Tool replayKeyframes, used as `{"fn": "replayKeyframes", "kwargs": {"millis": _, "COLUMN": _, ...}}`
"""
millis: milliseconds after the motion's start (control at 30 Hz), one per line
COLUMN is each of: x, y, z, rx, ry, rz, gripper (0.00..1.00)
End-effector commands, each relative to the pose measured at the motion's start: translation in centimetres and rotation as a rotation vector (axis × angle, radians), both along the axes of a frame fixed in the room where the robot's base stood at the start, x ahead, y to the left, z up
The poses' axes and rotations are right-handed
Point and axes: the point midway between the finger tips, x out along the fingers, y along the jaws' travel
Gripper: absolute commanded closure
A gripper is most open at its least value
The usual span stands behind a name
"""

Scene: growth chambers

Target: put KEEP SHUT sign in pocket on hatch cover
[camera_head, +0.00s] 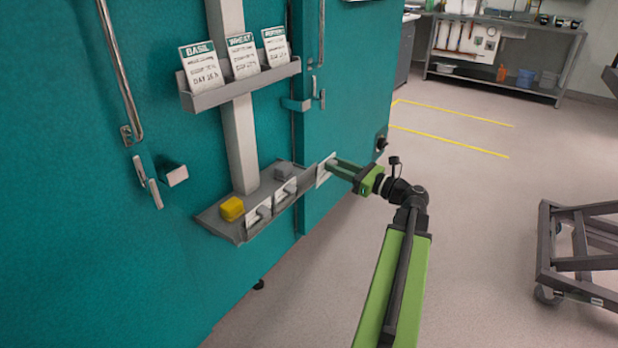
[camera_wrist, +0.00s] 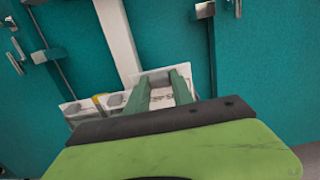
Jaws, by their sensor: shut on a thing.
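My gripper (camera_head: 334,166) is shut on a white sign (camera_head: 324,172), just off the right end of a grey shelf on the teal chamber front. In the wrist view my gripper's green fingers (camera_wrist: 160,84) reach up to the sign (camera_wrist: 152,77); its lettering is too small to read, so I cannot confirm that it says KEEP SHUT. Two similar white signs (camera_head: 258,216) (camera_head: 285,193) stand along the shelf's front edge. I cannot make out for certain which part is the hatch cover or its pocket.
The grey shelf (camera_head: 228,228) carries a yellow block (camera_head: 231,209) and a small grey block (camera_head: 284,173). A rack (camera_head: 245,86) above holds cards, one reading BASIL. Door handles (camera_head: 148,182) stick out at left. A wheeled cart (camera_head: 585,250) stands right; open floor lies between.

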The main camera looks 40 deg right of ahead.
Motion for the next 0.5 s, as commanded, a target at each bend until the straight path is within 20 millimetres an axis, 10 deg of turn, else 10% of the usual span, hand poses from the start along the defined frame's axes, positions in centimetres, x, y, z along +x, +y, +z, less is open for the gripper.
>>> {"fn": "replayKeyframes", "kwargs": {"millis": 500, "x": -3.3, "y": -0.8, "z": -0.2, "rx": 0.000, "ry": 0.000, "rz": 0.000, "gripper": 1.00}}
